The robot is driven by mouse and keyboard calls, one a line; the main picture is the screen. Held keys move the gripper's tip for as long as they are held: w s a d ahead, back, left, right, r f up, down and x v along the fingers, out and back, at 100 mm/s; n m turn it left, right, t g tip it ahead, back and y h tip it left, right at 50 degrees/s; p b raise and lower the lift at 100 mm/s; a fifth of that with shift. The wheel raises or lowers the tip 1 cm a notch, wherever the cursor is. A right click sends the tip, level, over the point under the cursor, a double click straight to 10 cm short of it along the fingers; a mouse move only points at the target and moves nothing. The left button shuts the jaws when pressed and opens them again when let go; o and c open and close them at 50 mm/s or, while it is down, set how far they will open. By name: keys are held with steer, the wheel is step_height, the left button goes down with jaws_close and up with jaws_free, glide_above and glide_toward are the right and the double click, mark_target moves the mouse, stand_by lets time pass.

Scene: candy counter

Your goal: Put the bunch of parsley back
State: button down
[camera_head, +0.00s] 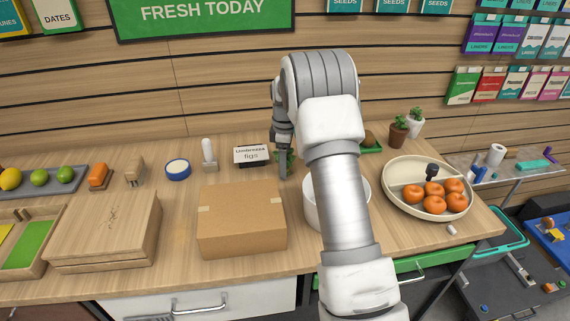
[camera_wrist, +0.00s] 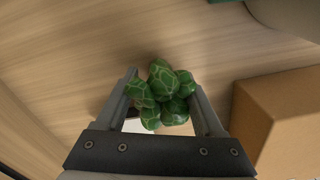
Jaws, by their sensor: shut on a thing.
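The bunch of parsley (camera_wrist: 162,92) shows as a clump of rounded, dark green, light-veined leaves in the wrist view. My gripper (camera_wrist: 165,98) is shut on it, with one finger on each side. In the head view my gripper (camera_head: 284,172) points down over the back of the counter, just right of the figs sign. Only a bit of the green parsley (camera_head: 292,156) shows there, mostly hidden by my gripper and arm. I cannot tell whether the parsley touches the counter.
The black-and-white figs sign (camera_head: 251,155) stands close left of my gripper. A cardboard box (camera_head: 241,222) is in front. A white round container (camera_head: 311,208) is partly behind my arm. A divided bowl (camera_head: 402,176) holds several oranges at the right. A small green tray (camera_head: 371,150) lies behind my arm.

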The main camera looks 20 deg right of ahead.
steer(key=shift+f, duration=0.15)
jaws_free()
step_height(320, 180, up, 12)
steer(key=shift+r+p, duration=0.2)
steer(key=shift+p, duration=0.65)
